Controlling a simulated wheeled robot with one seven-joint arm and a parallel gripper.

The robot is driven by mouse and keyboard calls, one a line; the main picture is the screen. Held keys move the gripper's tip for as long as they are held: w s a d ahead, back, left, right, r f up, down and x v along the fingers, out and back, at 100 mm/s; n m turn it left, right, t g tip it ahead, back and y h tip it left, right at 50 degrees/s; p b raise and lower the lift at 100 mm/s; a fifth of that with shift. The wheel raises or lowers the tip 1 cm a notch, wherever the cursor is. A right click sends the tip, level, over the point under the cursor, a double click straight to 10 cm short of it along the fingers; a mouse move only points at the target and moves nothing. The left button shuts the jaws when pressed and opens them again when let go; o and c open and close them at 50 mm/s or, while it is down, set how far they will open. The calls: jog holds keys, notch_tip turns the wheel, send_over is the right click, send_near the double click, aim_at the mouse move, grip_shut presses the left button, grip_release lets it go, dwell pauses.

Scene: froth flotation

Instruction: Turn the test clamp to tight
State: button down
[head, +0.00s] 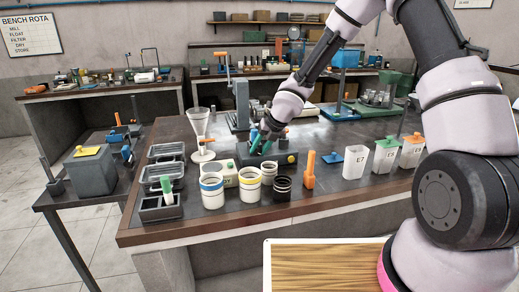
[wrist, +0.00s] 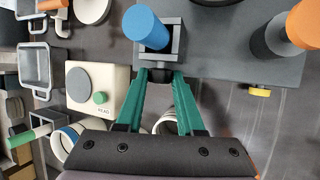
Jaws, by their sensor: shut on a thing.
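A dark grey unit (head: 278,160) sits on the near bench and carries what I take to be the test clamp. In the wrist view the unit (wrist: 215,62) has a blue upright handle (wrist: 147,27) in a square grey bracket and an orange handle (wrist: 297,24) at the right. My gripper (wrist: 162,78), with teal fingers, is shut on a small dark knob (wrist: 161,75) at the unit's near edge, just below the blue handle. The knob is mostly hidden between the fingertips. In the head view my gripper (head: 258,140) reaches the unit from above.
Beside the unit stand a cream box with a grey dial (wrist: 97,87), white tubs with coloured bands (head: 250,185) and black rings (head: 282,188). An orange-handled tool (head: 310,170) and white bins (head: 355,162) stand to the right. Grey trays (head: 160,207) lie left.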

jog(key=c, duration=0.5)
grip_release()
jog(key=v, duration=1)
jog(key=shift+s+d+r, duration=0.1)
jog(key=shift+s+r, duration=0.05)
jog(key=shift+r, duration=0.25)
